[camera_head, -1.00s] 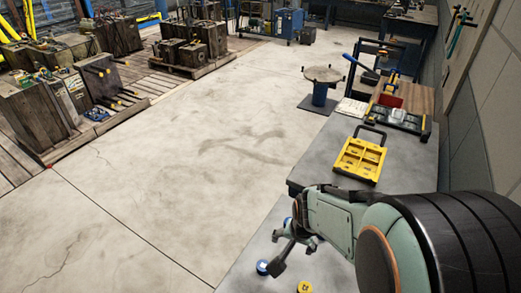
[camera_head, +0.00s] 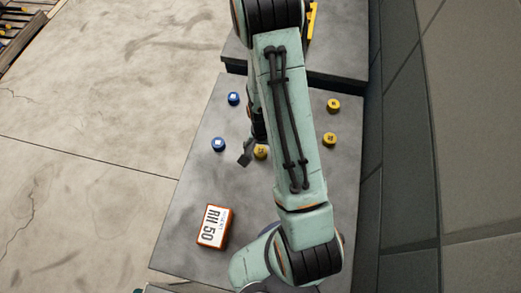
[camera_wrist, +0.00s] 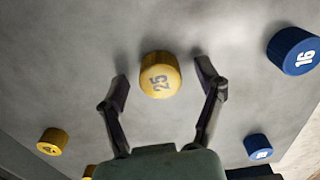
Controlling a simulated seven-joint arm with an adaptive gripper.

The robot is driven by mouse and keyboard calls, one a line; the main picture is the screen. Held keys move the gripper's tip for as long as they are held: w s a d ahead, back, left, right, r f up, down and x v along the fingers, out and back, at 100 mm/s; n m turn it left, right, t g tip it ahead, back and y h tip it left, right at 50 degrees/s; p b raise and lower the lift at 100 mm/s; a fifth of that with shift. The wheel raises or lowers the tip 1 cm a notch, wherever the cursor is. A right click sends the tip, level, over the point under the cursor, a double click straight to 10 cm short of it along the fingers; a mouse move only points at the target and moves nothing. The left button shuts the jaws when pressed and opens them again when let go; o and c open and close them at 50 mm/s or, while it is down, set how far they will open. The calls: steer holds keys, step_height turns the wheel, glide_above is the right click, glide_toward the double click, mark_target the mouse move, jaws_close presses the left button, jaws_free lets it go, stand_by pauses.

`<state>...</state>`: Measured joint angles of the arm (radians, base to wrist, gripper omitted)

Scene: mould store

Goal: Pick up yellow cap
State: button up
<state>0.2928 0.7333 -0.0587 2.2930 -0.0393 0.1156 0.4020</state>
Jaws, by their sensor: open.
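A yellow cap (camera_head: 261,152) stands on the grey table, partly hidden by my arm in the head view. In the wrist view, this yellow cap (camera_wrist: 160,75) bears the number 25 and shows between my two fingertips, with space on both sides. My gripper (camera_wrist: 163,72) is open and empty. In the head view my gripper (camera_head: 252,148) is mostly behind the arm; one dark finger shows just left of the cap. Two more yellow caps, an upper one (camera_head: 333,104) and a lower one (camera_head: 330,139), stand right of my arm.
Two blue caps, an upper one (camera_head: 233,98) and a lower one (camera_head: 218,144), stand left of my arm. An orange box (camera_head: 214,227) with a white label lies near the table's lower left. A wall (camera_head: 410,150) runs along the right. The grey table (camera_head: 196,180) is bare between these things.

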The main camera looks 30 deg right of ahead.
steer(key=c, duration=0.9)
